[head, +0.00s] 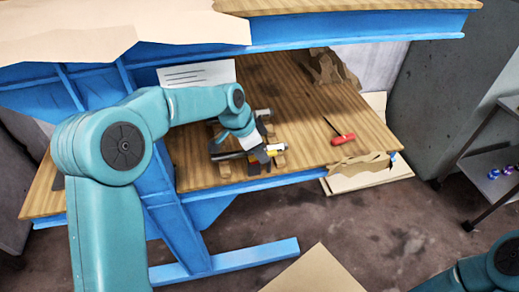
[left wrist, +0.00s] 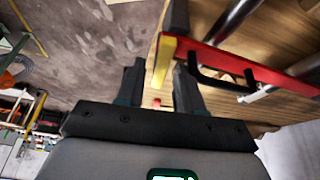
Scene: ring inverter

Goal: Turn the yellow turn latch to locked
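The yellow turn latch (left wrist: 163,62) is a short yellow bar at the end of a red plate (left wrist: 235,62) in the left wrist view. In the head view a small yellow patch (head: 272,148) shows beside my left gripper (head: 262,155). My left gripper (left wrist: 158,90) is open, its two dark fingers apart. The yellow bar appears in the gap between them, nearer the right finger; I cannot tell whether they touch. My right arm shows only at the bottom right corner of the head view, its gripper out of frame.
A black handle (left wrist: 222,82) and metal cylinders (left wrist: 232,20) are close to the red plate. A red-handled screwdriver (head: 343,138) lies on the wooden bench (head: 300,95), right of my left gripper. A paper sheet (head: 195,73) stands behind. A cart (head: 490,185) stands at far right.

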